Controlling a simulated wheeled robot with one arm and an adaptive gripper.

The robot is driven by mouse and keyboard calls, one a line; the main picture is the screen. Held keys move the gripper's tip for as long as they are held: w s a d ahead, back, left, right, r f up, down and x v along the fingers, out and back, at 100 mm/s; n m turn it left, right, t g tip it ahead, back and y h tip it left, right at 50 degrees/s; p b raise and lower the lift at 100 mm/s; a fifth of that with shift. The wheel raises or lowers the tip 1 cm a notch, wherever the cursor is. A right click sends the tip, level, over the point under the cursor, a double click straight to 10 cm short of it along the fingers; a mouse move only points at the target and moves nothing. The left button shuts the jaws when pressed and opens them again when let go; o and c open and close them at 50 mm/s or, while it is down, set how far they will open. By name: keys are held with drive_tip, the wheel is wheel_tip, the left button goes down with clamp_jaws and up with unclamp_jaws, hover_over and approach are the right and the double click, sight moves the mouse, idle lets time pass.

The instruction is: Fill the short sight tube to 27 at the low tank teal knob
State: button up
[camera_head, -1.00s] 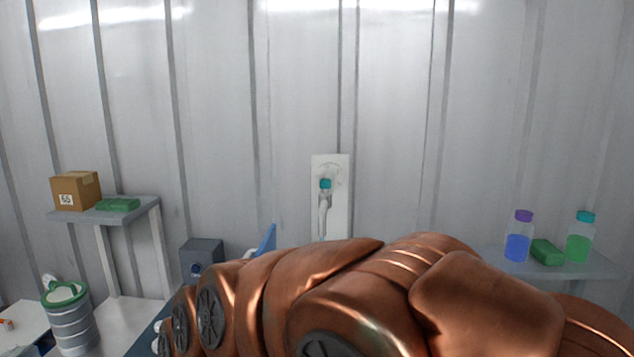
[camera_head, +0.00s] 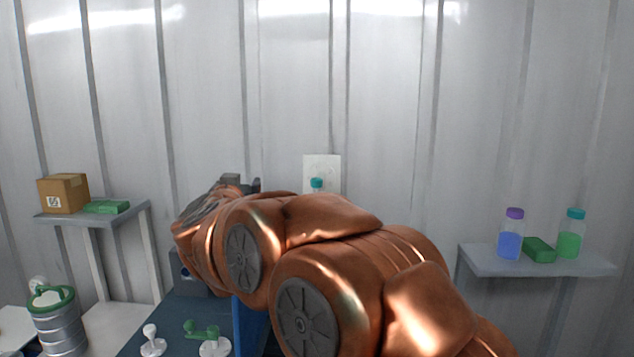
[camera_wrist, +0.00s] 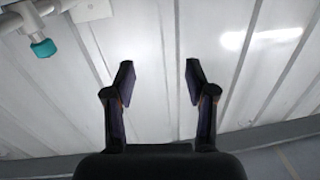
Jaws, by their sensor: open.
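A teal knob (camera_head: 317,184) shows in front of a white wall panel (camera_head: 322,163) in the head view, just above my copper arm. My arm hides the panel's lower part. In the wrist view a teal knob (camera_wrist: 43,48) sits on white pipework (camera_wrist: 22,15) at the upper left. My gripper (camera_wrist: 160,82) is open and empty, with its fingers apart, to the right of that knob and not touching it. In the head view my gripper (camera_head: 240,183) is raised left of the panel. I cannot make out a sight tube, its scale or a tank.
A right shelf (camera_head: 590,263) holds two bottles and another green block. Below are a dark blue bench (camera_head: 185,320), white and green fittings (camera_head: 202,335) and a grey canister (camera_head: 60,325).

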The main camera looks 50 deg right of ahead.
sight(314, 180)
drive_tip(key=s+d+m+g+h, duration=0.1)
drive_tip(key=s+d+g, duration=0.1)
drive_tip(key=d, duration=0.1)
drive_tip(key=s+d+m+g+h, duration=0.2)
drive_tip(key=s+d+g, duration=0.1)
drive_tip(key=s+d+f+m+g+h, duration=0.1)
drive_tip(key=s+d+m+g, duration=0.1)
drive_tip(key=s+d, duration=0.1)
drive_tip(key=shift+s+d+g+h, duration=0.3)
drive_tip(key=shift+d+g, duration=0.1)
drive_tip(key=shift+d, duration=0.2)
drive_tip(key=shift+p+x, duration=0.65)
drive_tip(key=shift+x, duration=3.15)
drive_tip(key=shift+w, duration=0.1)
drive_tip(key=shift+c, duration=0.3)
clamp_jaws()
